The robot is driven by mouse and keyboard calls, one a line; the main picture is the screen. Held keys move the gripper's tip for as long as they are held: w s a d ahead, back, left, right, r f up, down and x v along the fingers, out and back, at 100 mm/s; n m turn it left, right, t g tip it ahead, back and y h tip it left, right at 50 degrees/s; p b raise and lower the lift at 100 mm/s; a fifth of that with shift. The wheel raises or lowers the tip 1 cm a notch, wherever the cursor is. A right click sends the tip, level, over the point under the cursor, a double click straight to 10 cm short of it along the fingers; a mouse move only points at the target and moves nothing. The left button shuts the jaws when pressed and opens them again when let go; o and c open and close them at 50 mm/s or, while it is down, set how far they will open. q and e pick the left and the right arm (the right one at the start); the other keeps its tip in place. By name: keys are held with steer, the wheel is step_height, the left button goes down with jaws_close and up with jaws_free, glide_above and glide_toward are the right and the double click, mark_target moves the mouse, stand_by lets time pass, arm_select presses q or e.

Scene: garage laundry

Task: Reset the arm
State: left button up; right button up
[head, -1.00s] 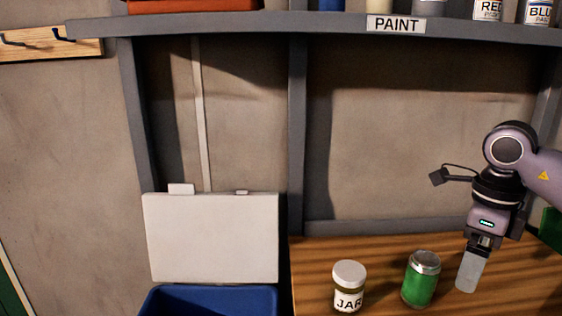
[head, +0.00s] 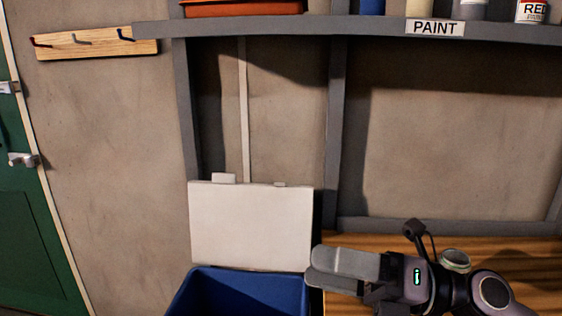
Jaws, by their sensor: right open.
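My right gripper (head: 318,269) is at the lower right in the head view, over the left end of the wooden worktop (head: 500,248). Its two grey fingers point left, toward the blue bin, and it is open with nothing seen between them. The arm comes in from the lower right and lies low across the worktop. The metal top of a can (head: 455,260) shows just behind the wrist, its body hidden by my arm. The jar is not visible now. My left gripper is not in view.
A blue bin (head: 190,297) stands left of the worktop, with a white panel (head: 250,225) behind it. A shelf labelled PAINT (head: 300,28) runs above. A hook rack (head: 95,42) and green door (head: 35,220) are at left.

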steer(key=w+d+r+m+t+h, duration=0.1)
steer(key=w+d+m+t+h, duration=0.15)
steer(key=m+t, duration=0.55)
steer(key=w+d+m+t+h, duration=0.1)
steer(key=d+m+t+h, duration=0.15)
steer(key=m+t, duration=0.5)
steer(key=d+f+m+g+h, duration=0.2)
steer(key=d+f+m+h, duration=0.85)
steer(key=m, duration=0.55)
steer(key=s+d+f+m+g+h, duration=0.2)
steer(key=s+f+m+g+h, duration=0.35)
steer(key=f, duration=0.75)
steer(key=s+f+m+g+y, duration=0.1)
steer(key=s+f+g, duration=0.3)
steer(key=s, duration=0.5)
steer(key=s+f+m+g+y, duration=0.1)
steer(key=s+f+g, duration=0.3)
steer(key=s, duration=0.4)
steer(key=w+a+f+t+y, duration=0.2)
steer(key=w+f+t, duration=0.4)
steer(key=f, duration=0.3)
steer(key=shift+w+a+n+t, duration=0.3)
steer(key=shift+w+a, duration=0.15)
steer(key=shift+a, duration=0.35)
